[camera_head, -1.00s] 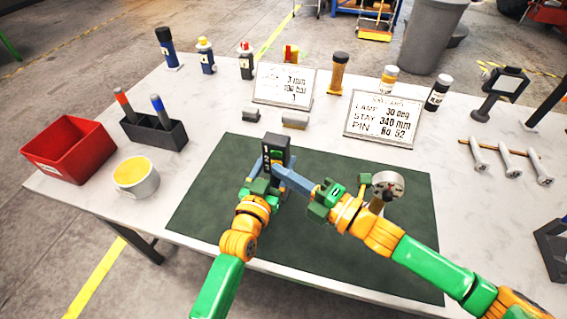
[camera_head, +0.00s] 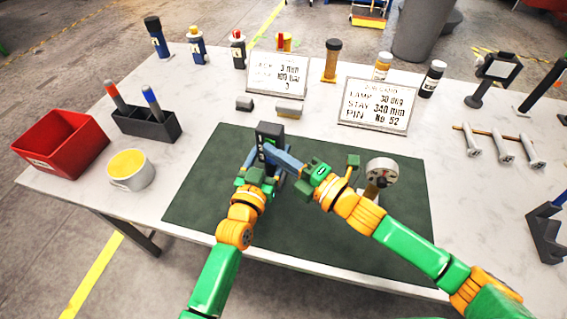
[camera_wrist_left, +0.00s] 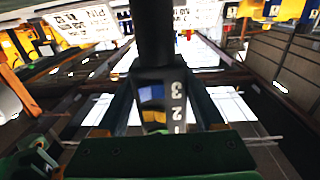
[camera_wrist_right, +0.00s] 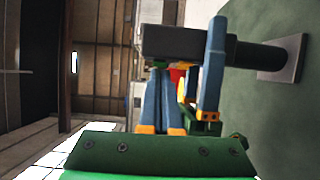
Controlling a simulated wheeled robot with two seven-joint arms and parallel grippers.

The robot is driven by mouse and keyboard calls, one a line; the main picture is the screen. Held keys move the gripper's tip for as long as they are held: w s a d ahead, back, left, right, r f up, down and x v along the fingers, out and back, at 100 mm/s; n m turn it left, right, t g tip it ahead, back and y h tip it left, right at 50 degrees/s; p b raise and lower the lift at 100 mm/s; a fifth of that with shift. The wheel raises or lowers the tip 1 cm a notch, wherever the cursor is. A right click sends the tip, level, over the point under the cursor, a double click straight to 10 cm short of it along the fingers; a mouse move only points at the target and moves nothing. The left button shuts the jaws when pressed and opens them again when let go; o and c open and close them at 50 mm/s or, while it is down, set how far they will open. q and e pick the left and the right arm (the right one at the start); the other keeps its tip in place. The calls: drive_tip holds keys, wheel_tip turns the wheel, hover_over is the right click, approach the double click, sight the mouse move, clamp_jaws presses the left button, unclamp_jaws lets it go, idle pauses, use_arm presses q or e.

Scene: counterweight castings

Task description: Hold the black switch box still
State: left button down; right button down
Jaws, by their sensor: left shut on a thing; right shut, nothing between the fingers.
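The black switch box (camera_head: 270,131) stands upright on the green mat (camera_head: 215,185). In the left wrist view the box (camera_wrist_left: 160,92) shows yellow and blue patches and the numbers 2 and 3. My left gripper (camera_head: 262,162) is shut on the box, with one finger on each side. In the right wrist view the box (camera_wrist_right: 180,40) shows its post and square foot plate. My right gripper (camera_head: 267,148) is shut and empty, its fingertips close in front of the box. I cannot tell whether they touch it. They hide part of its face.
Two printed cards (camera_head: 277,77) (camera_head: 378,106) stand behind the mat. A red bin (camera_head: 60,148), a cup (camera_head: 131,168) and a pen holder (camera_head: 148,124) are at the left. The mat's front left is clear.

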drive_tip(key=s+d, duration=0.3)
drive_tip(key=s, duration=0.9)
drive_tip(key=shift+s+d, duration=0.2)
drive_tip(key=shift+d, duration=0.05)
